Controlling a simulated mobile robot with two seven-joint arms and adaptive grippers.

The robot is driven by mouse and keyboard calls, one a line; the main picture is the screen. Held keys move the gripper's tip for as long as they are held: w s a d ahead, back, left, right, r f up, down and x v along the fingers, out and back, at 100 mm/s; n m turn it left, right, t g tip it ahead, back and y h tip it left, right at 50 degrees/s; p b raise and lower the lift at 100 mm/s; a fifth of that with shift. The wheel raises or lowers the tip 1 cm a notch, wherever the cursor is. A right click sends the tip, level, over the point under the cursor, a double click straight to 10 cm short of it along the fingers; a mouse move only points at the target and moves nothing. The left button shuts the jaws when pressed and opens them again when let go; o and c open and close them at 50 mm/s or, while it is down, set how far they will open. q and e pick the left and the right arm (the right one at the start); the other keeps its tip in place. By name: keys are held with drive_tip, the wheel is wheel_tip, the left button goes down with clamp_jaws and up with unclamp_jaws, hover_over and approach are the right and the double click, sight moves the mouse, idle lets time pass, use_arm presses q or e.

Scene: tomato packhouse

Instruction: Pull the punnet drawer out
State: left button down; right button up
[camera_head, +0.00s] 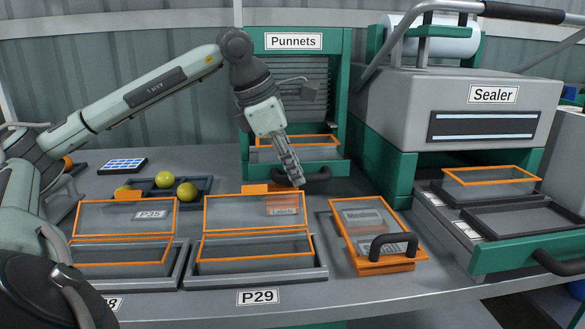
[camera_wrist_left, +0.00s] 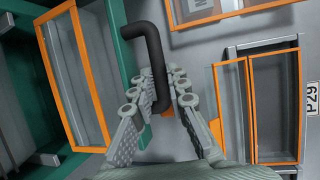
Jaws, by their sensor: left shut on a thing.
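The green punnet dispenser, labelled "Punnets" (camera_head: 293,41), stands at the back of the bench. Its drawer (camera_head: 342,169) is at the bottom, with a green front and a black bar handle (camera_head: 318,174). An orange-rimmed clear punnet (camera_head: 325,142) sits above the drawer front. My left gripper (camera_head: 297,178) reaches down to the handle from above. In the left wrist view, the black handle (camera_wrist_left: 156,50) passes between the two fingers (camera_wrist_left: 158,100), which are shut on it. The fingers hide part of the handle in the head view. My right gripper is out of view.
Two trays with orange-rimmed open punnets stand in front, one behind the P29 label (camera_head: 258,297). A tilted orange-framed holder (camera_head: 372,268) with a black handle lies right of them. The sealer (camera_head: 470,105) stands at right. A dark tray (camera_head: 207,186) holds several yellow-green tomatoes.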

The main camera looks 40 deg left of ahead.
use_arm(q)
drive_tip(key=c, duration=1.5)
unclamp_jaws()
drive_tip(key=v, duration=1.2)
drive_tip(key=shift+d, duration=0.1)
